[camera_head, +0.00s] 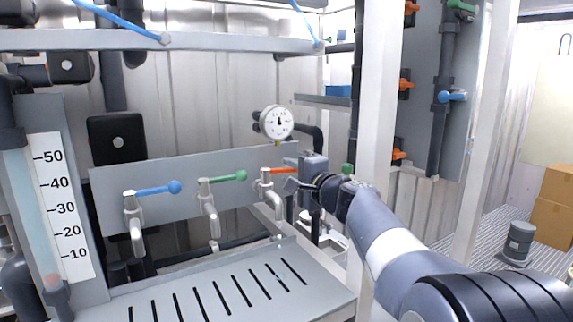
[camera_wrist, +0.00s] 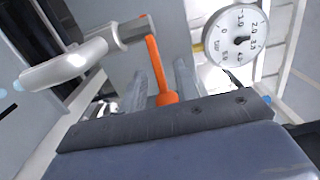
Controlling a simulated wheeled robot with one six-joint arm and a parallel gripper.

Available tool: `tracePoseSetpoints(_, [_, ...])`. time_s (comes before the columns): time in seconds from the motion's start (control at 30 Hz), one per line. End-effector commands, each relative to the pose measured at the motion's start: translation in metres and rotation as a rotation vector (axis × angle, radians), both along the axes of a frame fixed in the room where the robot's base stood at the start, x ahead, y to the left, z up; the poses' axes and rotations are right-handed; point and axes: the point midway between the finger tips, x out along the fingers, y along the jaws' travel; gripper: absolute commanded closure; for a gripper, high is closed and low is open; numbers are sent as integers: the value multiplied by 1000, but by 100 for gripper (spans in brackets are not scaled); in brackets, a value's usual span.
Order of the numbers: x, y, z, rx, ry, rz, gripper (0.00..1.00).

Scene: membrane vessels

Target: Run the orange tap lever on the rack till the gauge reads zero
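The orange tap lever (camera_head: 282,170) is on the rightmost of the taps on the rack (camera_head: 155,188) and points right, toward my gripper. In the wrist view the lever (camera_wrist: 157,68) runs between the two fingers of my gripper (camera_wrist: 162,88), with its round end near the palm. A gap shows on each side, so the gripper looks open around the lever. The tap spout hangs below its body. The round gauge (camera_head: 277,122) is above the tap; its needle points roughly upward in the head view. The gauge (camera_wrist: 236,37) also shows in the wrist view; the exact reading is unclear.
A blue-lever tap (camera_head: 155,190) and a green-lever tap (camera_head: 225,178) stand to the left. A slotted tray (camera_head: 215,300) lies below the taps. A level scale (camera_head: 62,205) is at the far left. A white post (camera_head: 375,90) stands just beyond my arm.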

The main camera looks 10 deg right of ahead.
Motion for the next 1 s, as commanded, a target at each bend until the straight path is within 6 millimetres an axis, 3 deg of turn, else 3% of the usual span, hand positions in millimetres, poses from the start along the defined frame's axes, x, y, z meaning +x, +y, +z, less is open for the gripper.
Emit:
tracePoseSetpoints(0.2, [17,7,0,0,1,0,70])
tracePoseSetpoints(0.53, [19,7,0,0,0,0,71])
tracePoseSetpoints(0.9, [19,7,0,0,1,-1,100])
tracePoseSetpoints(1.0, [19,7,0,0,1,-1,100])
